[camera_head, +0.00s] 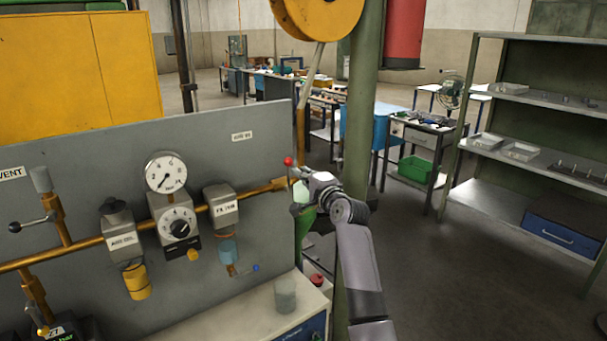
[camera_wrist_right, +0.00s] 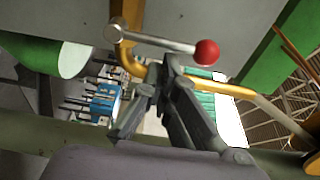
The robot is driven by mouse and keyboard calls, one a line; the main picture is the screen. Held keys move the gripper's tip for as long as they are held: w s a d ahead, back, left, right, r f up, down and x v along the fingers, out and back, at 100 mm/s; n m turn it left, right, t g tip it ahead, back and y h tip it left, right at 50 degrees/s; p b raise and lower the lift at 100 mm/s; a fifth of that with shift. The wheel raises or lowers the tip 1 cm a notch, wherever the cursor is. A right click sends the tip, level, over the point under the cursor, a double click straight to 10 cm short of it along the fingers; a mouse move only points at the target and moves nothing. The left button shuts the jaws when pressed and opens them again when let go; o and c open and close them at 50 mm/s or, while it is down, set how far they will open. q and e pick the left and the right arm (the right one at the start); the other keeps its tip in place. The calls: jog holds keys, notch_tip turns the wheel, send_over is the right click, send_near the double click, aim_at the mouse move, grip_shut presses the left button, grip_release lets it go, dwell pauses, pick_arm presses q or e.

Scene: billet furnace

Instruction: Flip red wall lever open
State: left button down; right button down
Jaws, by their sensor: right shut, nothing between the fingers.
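The wall lever is a metal bar with a red ball knob. In the head view its red knob (camera_head: 288,161) shows at the right end of the grey panel, by the brass pipe's end. In the right wrist view the lever bar (camera_wrist_right: 155,40) runs across the upper middle, with the red knob (camera_wrist_right: 206,52) at its right end. My right gripper (camera_head: 297,178) is beside the lever, with its fingers shut and nothing between them. In the wrist view the fingertips (camera_wrist_right: 165,66) sit just below the bar; I cannot tell whether they touch it. My left gripper is not in view.
The grey panel (camera_head: 100,160) carries a pressure gauge (camera_head: 166,172), a brass pipe and a black-knobbed lever (camera_head: 28,223) at left. A pale bench (camera_head: 235,323) with a cup (camera_head: 285,295) lies below. A green post (camera_head: 362,110) stands close behind my right arm.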

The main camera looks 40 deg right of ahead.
jog(key=shift+a+r+n, duration=0.25)
jog(key=shift+a+n, duration=0.15)
jog(key=shift+n, duration=0.5)
jog(key=a+f+n+t+y+b, duration=0.1)
jog(key=a+n, duration=0.6)
jog(key=n, duration=1.1)
jog(key=shift+a+f+t+y+b, duration=0.15)
jog(key=shift+f+t+y+b, duration=0.25)
jog(key=shift+f+y+b, duration=0.6)
jog(key=shift+r, duration=0.15)
jog(key=shift+r, duration=0.1)
notch_tip(320, 180, up, 4)
jog(key=p, duration=0.4)
jog(key=s+f+b, duration=0.1)
jog(key=s+b, duration=0.3)
jog(key=s, duration=0.5)
jog(key=shift+f, duration=0.35)
